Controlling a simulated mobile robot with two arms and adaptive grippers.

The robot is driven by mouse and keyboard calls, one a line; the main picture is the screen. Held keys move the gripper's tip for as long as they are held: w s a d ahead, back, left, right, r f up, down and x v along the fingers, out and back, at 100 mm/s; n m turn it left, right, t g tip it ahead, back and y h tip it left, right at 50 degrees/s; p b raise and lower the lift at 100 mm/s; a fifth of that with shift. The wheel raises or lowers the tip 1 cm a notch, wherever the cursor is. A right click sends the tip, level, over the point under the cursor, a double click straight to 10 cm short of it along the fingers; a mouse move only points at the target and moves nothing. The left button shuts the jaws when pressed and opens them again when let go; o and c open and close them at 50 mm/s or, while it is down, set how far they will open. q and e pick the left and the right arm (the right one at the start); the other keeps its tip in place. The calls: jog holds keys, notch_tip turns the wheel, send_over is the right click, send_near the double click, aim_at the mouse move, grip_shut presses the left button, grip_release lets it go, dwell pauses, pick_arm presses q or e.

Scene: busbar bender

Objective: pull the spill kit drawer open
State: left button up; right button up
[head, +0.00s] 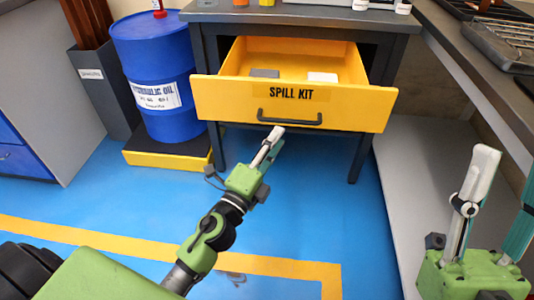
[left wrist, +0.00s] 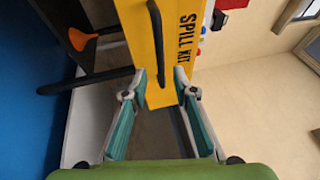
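The yellow spill kit drawer (head: 220,97) stands pulled out of the dark bench, with its inside showing. Its front carries a SPILL KIT label and a dark bar handle (head: 290,120). My left gripper (head: 272,142) is at the drawer front, just below the left part of the handle. In the left wrist view the gripper (left wrist: 160,78) is open, fingers apart, with the lower end of the handle (left wrist: 156,35) in line between the tips. I cannot tell whether they touch. My right gripper (head: 505,185) is open and empty at the lower right.
A grey item (head: 265,73) and a white item (head: 322,77) lie in the drawer. A blue hydraulic oil drum (head: 158,75) stands on a yellow-edged pallet (head: 165,157) left of the bench. A grey worktop (head: 480,75) runs along the right. The blue floor in front is clear.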

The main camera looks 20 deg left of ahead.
pick_arm(q)
jog(key=v, duration=0.4)
jog(key=shift+s+f, duration=0.1)
jog(key=shift+s, duration=0.15)
